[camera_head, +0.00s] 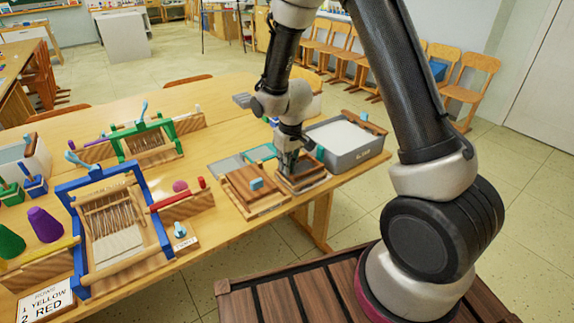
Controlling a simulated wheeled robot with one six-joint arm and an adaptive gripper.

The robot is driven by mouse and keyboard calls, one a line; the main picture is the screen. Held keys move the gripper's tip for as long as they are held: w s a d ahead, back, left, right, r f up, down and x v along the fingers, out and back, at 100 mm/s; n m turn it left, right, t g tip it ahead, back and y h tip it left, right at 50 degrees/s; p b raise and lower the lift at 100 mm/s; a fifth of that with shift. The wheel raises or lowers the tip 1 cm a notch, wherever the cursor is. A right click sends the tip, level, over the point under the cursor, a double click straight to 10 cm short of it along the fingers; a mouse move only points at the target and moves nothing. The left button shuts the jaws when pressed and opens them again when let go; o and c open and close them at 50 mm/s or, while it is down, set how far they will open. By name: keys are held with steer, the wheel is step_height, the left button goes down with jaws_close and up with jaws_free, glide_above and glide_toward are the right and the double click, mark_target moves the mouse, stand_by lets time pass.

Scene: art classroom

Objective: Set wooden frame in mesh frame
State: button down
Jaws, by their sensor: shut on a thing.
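My gripper (289,165) is above the right part of the table and points down. It is shut on a dark brown wooden frame (312,181), which sits low over or on the table beside the grey tub. The fingers hide part of its middle. A flat grey mesh panel (227,166) lies to the left, behind a brown slatted wooden piece with a blue knob (244,192). A green-edged flat frame (262,152) lies just behind my gripper. I cannot tell which of these is the mesh frame, nor whether the held frame touches anything beneath it.
A grey tub (362,155) with white contents stands close on the right. A blue loom (82,222) and a green loom (122,150) stand to the left. Bare wooden table (228,112) lies behind. The table's front edge is close to the held frame.

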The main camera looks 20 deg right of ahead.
steer(key=shift+f, duration=0.6)
stand_by(0.6)
steer(key=c, duration=1.5)
jaws_free()
steer(key=r, duration=0.4)
steer(key=s+r, duration=0.1)
steer(key=r, duration=0.7)
steer(key=shift+s+d, duration=0.2)
